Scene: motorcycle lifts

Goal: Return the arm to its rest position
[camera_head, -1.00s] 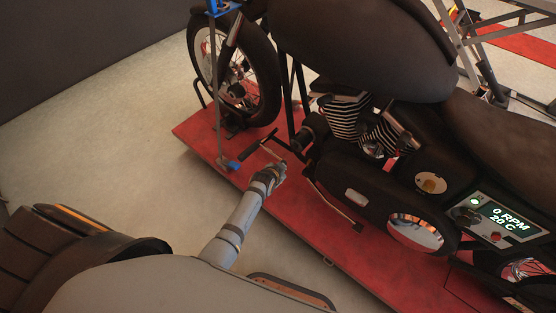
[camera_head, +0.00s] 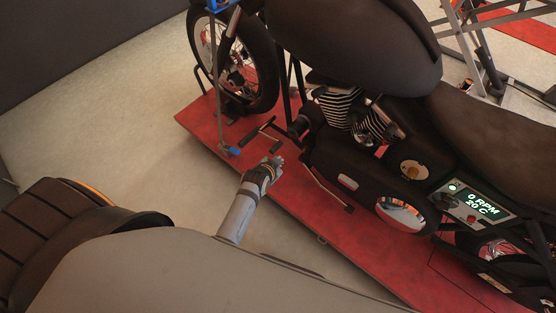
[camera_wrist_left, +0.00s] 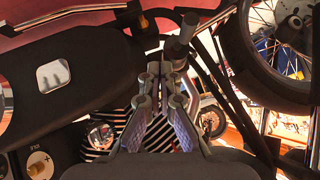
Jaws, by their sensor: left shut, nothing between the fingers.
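My left gripper (camera_head: 274,164) reaches in from the lower left of the head view, at the near side of the motorcycle (camera_head: 345,45). It is shut and empty, close to the foot peg (camera_head: 263,132) and the black lower engine cover. In the left wrist view the closed fingers (camera_wrist_left: 165,75) point toward a dark cylindrical part (camera_wrist_left: 185,35) on the bike, and I cannot tell if they touch it. My right gripper is not in view.
The motorcycle stands on a red lift platform (camera_head: 300,215). A panel (camera_head: 472,204) on its side reads 0 RPM and 20 C. Pale floor (camera_head: 100,150) at left is clear.

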